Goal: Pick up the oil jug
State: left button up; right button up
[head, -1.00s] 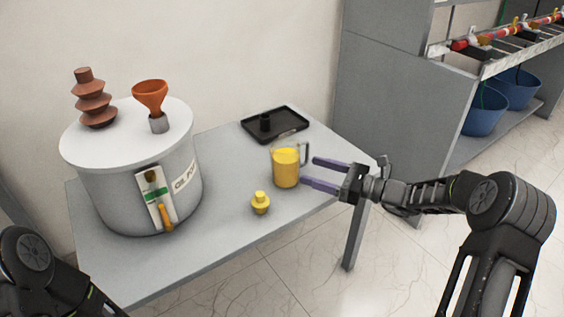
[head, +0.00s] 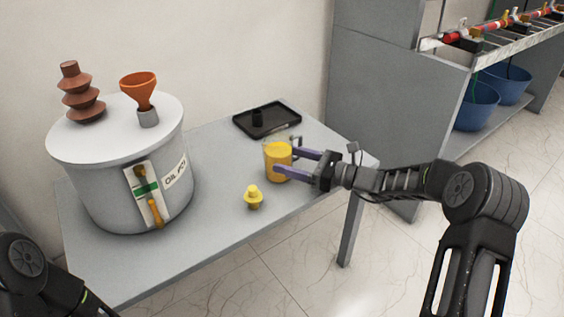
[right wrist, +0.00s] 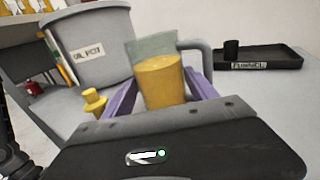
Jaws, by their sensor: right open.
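The oil jug (head: 277,161) is a clear jug with yellow oil in it, standing upright on the grey table. My right gripper (head: 297,163) is open, with its purple fingers reaching in at the jug from the right. In the right wrist view the jug (right wrist: 162,82) stands between the two spread fingers, its handle to the right; contact cannot be made out. Of my left arm only a dark part shows at the lower left of the head view; its gripper is out of view.
A small yellow plug (head: 253,197) stands left of the jug. A black tray (head: 284,127) labelled FUNNEL lies behind it. The grey oil pot (head: 105,190), with an orange funnel (head: 139,90) and a brown bushing (head: 80,93) on its lid, stands at the left. The table's front is clear.

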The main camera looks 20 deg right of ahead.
jog(key=shift+x, duration=1.2)
pick_arm(q)
jog(key=shift+w+f, duration=0.1)
jog(key=shift+f, duration=0.35)
pick_arm(e)
jog(key=shift+c, duration=0.4)
grip_shut()
pick_arm(q)
jog(key=shift+r, duration=0.1)
pick_arm(e)
jog(key=shift+r, duration=0.15)
pick_arm(q)
jog(key=r+p, duration=0.3)
jog(key=r, duration=0.1)
jog(key=shift+s+p, duration=0.3)
jog(key=shift+s, duration=0.05)
pick_arm(e)
notch_tip(320, 180, up, 10)
pick_arm(q)
jog(key=shift+r, duration=0.1)
